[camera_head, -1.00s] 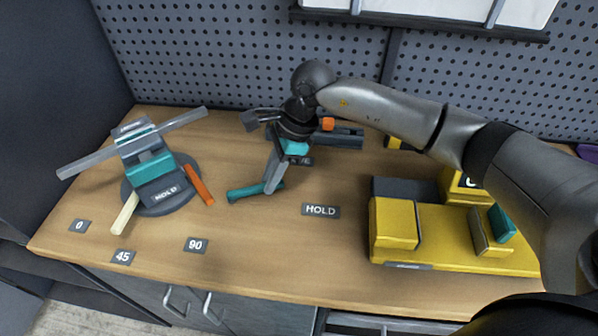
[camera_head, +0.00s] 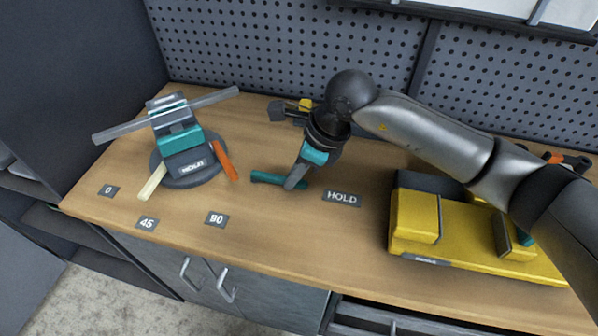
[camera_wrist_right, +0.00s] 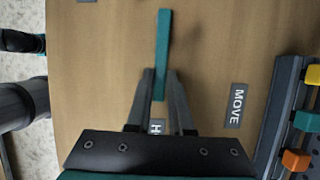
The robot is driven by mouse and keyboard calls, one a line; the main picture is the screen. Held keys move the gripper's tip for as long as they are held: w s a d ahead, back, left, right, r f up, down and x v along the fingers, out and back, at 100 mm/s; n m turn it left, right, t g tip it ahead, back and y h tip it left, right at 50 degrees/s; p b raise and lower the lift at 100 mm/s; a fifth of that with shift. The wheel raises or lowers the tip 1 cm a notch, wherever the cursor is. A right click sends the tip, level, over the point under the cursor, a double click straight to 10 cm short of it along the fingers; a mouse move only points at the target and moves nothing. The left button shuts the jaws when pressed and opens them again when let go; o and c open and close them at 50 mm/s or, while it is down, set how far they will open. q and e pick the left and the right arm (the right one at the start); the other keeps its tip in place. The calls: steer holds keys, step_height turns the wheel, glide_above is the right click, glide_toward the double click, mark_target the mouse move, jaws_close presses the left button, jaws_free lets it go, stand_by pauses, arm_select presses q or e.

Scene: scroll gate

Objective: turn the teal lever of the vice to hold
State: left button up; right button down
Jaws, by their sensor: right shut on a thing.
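The teal lever (camera_head: 268,178) shows as a bar low over the bench, right of the vice (camera_head: 180,138). It lies roughly sideways in the head view, and its right end is partly hidden by my gripper. My right gripper (camera_head: 296,181) is shut on the teal lever near that end. In the right wrist view, the fingers (camera_wrist_right: 158,92) stand on both sides of the lever (camera_wrist_right: 162,45). A HOLD label (camera_head: 342,198) lies right of the gripper.
Orange (camera_head: 224,160) and cream (camera_head: 153,182) handles stick out from the vice base. Labels 0, 45 and 90 (camera_head: 216,219) lie in front. A yellow fixture (camera_head: 470,242) stands at the right. A MOVE label (camera_wrist_right: 236,105) shows in the wrist view. Bench in front of the lever is clear.

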steer(key=c, duration=0.8)
jaws_free()
steer(key=p+v, duration=0.1)
steer(key=v, duration=1.4)
steer(key=shift+s+r, duration=0.15)
steer(key=shift+r, duration=0.1)
